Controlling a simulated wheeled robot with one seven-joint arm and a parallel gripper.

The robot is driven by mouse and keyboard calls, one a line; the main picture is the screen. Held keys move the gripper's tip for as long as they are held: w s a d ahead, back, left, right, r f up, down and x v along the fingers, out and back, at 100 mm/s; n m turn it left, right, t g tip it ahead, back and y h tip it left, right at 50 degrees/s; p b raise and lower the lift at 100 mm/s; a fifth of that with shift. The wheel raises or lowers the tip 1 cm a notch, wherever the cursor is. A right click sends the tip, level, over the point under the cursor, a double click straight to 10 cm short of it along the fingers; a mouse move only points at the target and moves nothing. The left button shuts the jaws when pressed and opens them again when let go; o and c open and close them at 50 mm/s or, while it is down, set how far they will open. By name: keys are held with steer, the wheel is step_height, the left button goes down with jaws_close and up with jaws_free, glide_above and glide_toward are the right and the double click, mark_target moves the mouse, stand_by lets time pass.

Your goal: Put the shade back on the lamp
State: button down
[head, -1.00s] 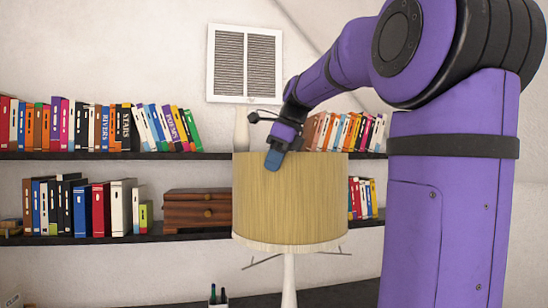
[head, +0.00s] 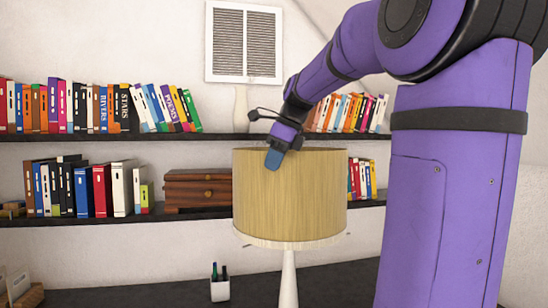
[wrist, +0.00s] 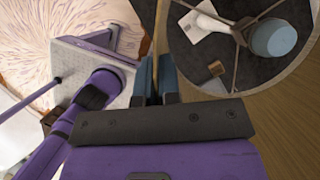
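The tan drum lampshade (head: 290,195) is roughly upright over the white lamp stem (head: 288,280) in the head view. Its lower edge hides the top of the stem, so I cannot tell whether it rests on its support. My gripper (head: 273,159) is at the shade's upper rim. In the wrist view the blue fingers (wrist: 156,75) are closed on the thin shade wall, with the shade's inside (wrist: 285,105) to the right. Dark struts and a rounded grey-blue part (wrist: 272,37) show inside the shade; I cannot tell exactly what that part is.
The lamp stands over a dark surface (head: 340,285) with a white pen cup (head: 220,288) to its left. Two dark wall shelves behind carry books (head: 95,190), a wooden drawer box (head: 197,190) and a pale vase (head: 241,110). A white vent (head: 243,42) hangs above.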

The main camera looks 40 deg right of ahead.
steer(key=shift+f, duration=0.15)
steer(key=c, duration=1.2)
jaws_free()
steer(key=shift+c, duration=0.2)
steer(key=v, duration=1)
steer(key=shift+s+r, duration=0.1)
steer(key=shift+r, duration=0.3)
steer(key=shift+f, duration=0.1)
